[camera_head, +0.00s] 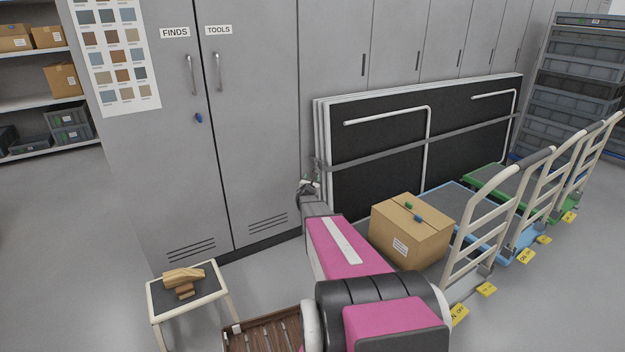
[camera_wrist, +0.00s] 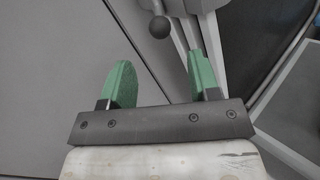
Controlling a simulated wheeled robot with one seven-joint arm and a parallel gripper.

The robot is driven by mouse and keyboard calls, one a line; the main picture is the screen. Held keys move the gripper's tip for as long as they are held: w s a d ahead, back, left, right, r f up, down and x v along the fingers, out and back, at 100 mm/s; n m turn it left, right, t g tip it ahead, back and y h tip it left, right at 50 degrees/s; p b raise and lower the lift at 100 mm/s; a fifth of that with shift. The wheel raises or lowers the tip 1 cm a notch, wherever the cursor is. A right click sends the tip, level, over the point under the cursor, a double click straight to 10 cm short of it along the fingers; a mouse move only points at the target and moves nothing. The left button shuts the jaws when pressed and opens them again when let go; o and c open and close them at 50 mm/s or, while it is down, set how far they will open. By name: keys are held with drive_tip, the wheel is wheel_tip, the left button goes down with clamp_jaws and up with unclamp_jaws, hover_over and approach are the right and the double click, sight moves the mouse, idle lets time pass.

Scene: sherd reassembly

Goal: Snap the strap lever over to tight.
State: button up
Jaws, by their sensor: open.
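The grey strap (camera_head: 430,142) runs across the folded tables stacked against the lockers. At its left end, by the stack's edge, there is a small fitting (camera_head: 318,164), partly hidden by my arm's end. In the wrist view a dark ball knob (camera_wrist: 160,27) on a short stem, which looks like the lever's end, shows at the top. My gripper (camera_wrist: 160,62) is open, with green fingers apart and nothing between them. The knob lies just beyond the fingertips, between their lines. In the head view my gripper (camera_head: 308,188) is small and close to the fitting.
Folded tables (camera_head: 375,160) lean on the lockers. A cardboard box (camera_head: 410,230) sits on a trolley to the right, with more trolleys (camera_head: 500,225) beyond. A small stool (camera_head: 187,295) holding wooden pieces stands at lower left. The cabinet doors (camera_head: 215,130) are shut.

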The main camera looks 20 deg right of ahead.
drive_tip(key=c, duration=0.4)
drive_tip(key=shift+w+r+m, duration=0.15)
drive_tip(key=shift+w+m, duration=0.2)
drive_tip(key=shift+m, duration=0.05)
drive_tip(key=c, duration=0.5)
drive_tip(key=w+r+m+h, duration=0.1)
drive_tip(key=m, duration=0.1)
drive_tip(key=w+r+m+g+h, duration=0.1)
drive_tip(key=w+m+h, duration=0.1)
drive_tip(key=m, duration=0.1)
drive_tip(key=w+a+r+m+h, duration=0.1)
drive_tip(key=m, duration=0.1)
drive_tip(key=shift+w+m+g+h, duration=0.3)
drive_tip(key=shift+w+g+h, duration=0.1)
clamp_jaws()
drive_tip(key=w+a+m+g+h, duration=0.1)
drive_tip(key=w+a+m+g, duration=0.1)
drive_tip(key=a+m+g, duration=0.55)
drive_tip(key=w+a+m+g+h, duration=0.1)
drive_tip(key=w+a+m+g, duration=0.25)
drive_tip(key=m+g, duration=0.7)
drive_tip(key=s+d+f+m+t, duration=0.2)
drive_tip(key=s+d+m, duration=0.1)
drive_tip(key=d, duration=0.9)
drive_tip(key=shift+d+f, duration=0.2)
drive_tip(key=shift+d, duration=0.2)
